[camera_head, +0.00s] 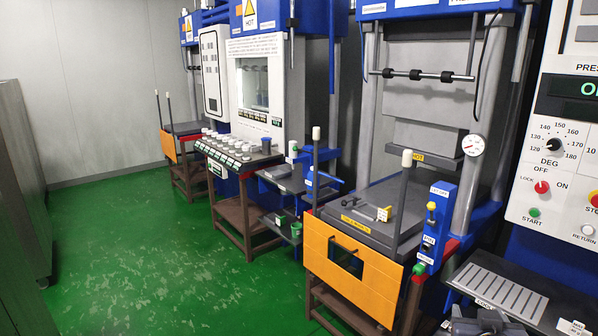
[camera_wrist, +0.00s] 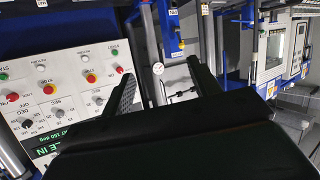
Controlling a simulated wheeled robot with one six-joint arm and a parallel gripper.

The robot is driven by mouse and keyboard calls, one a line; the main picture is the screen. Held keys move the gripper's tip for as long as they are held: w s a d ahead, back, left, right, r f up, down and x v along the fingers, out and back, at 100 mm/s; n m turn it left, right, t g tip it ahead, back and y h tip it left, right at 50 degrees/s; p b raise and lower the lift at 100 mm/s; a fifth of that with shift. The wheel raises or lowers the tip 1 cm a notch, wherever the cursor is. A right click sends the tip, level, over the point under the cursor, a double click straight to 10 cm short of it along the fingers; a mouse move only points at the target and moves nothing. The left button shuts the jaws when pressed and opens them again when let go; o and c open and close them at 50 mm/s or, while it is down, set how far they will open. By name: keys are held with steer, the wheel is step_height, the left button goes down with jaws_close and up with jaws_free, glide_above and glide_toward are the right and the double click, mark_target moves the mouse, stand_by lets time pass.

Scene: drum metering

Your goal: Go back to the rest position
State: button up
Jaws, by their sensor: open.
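My gripper (camera_wrist: 162,78) shows in the wrist view with its two dark fingers spread apart. Nothing is held between them. Beyond the fingers, a white control panel (camera_wrist: 60,85) with knobs and red and green buttons appears turned over on the left. I cannot make out my gripper with certainty in the head view. The rest position itself is not marked in either view.
A press with an orange front panel (camera_head: 350,267) stands at centre right, with a grey plate (camera_head: 365,226) on it. A control panel (camera_head: 560,150) is at the far right. Green floor (camera_head: 150,250) is clear at left, beside a grey cabinet (camera_head: 20,180).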

steer(key=shift+s+a+f+g, duration=0.15)
steer(key=shift+a+f+g, duration=0.2)
steer(key=shift+a+f, duration=0.35)
steer(key=shift+s+a+f+g, duration=0.15)
steer(key=shift+a+f+g, duration=0.2)
steer(key=shift+a+f, duration=0.3)
steer(key=shift+s, duration=0.15)
